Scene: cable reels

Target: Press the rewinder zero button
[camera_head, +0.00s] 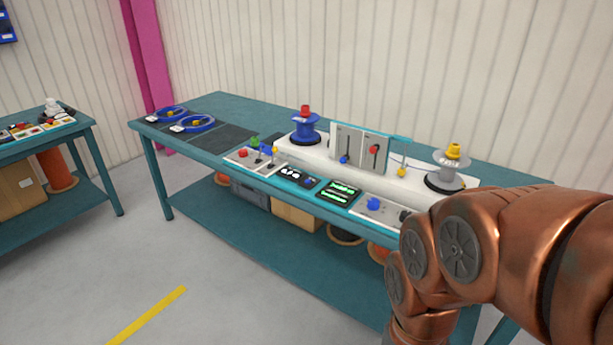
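The rewinder (300,150) stands on the long teal table, a white unit with a blue reel (306,126) at left and a grey reel (447,170) at right. Along its front are a light panel with small red, green and blue parts (257,158), a small dark panel with white marks (297,175), a dark display with green marks (340,192), and a panel with a blue knob (373,204). I cannot tell which part is the zero button. My copper arm covers the right front of the table. My gripper is not in view.
The teal table (228,104) has dark mats with blue rings (193,124) at its left end. Boxes and reels sit on its lower shelf (240,222). Another teal table (85,133) stands at left. The grey floor in front is clear, with a yellow line (147,316).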

